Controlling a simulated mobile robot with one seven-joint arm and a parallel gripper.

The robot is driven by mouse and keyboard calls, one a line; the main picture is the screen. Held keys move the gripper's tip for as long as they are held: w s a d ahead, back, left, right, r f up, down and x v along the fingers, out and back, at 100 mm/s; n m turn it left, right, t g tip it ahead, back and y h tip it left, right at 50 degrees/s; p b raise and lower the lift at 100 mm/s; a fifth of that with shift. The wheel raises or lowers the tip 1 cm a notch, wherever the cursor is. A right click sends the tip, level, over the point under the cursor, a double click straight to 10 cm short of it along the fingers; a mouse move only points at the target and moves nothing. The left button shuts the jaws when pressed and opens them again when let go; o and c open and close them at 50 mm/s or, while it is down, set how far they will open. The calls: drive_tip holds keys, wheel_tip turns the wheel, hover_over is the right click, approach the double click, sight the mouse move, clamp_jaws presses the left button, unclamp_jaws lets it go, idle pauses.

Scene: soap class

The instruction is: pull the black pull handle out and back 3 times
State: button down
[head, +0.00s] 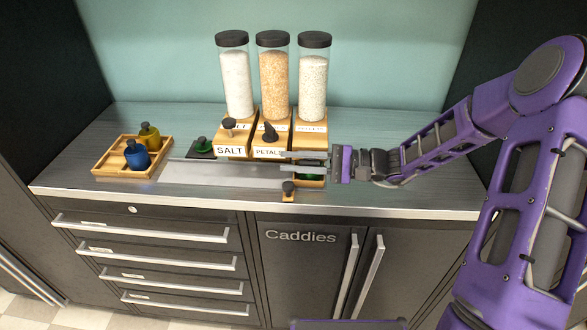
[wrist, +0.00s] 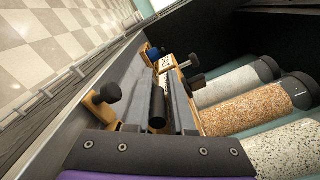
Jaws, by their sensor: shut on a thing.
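Three dispensers stand on the counter: one labelled SALT (head: 230,150), one labelled PETALS (head: 268,152) and a right one (head: 313,115) whose front is partly hidden by my gripper (head: 292,159). My gripper reaches in from the right, in front of the right dispenser. In the wrist view, a black cylindrical handle (wrist: 158,112) lies between the two grey fingers, and they are shut on it. It is mostly hidden in the head view. A black knob on a wooden piece (head: 289,188) sits at the counter's front edge; it also shows left of the fingers in the wrist view (wrist: 106,96).
A green item (head: 310,177) is just below my gripper. At left are a small green-topped item (head: 203,146) and a wooden tray (head: 112,166) with blue and yellow bottles. The right counter is clear.

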drive_tip(key=shift+w+d+f, duration=0.1)
drive_tip(key=shift+w+f, duration=0.05)
drive_tip(key=shift+f, duration=0.15)
drive_tip(key=c, duration=0.9)
unclamp_jaws()
drive_tip(key=shift+w, duration=0.1)
drive_tip(key=shift+o, duration=0.3)
drive_tip(key=shift+r, duration=0.1)
drive_tip(key=shift+r, duration=0.1)
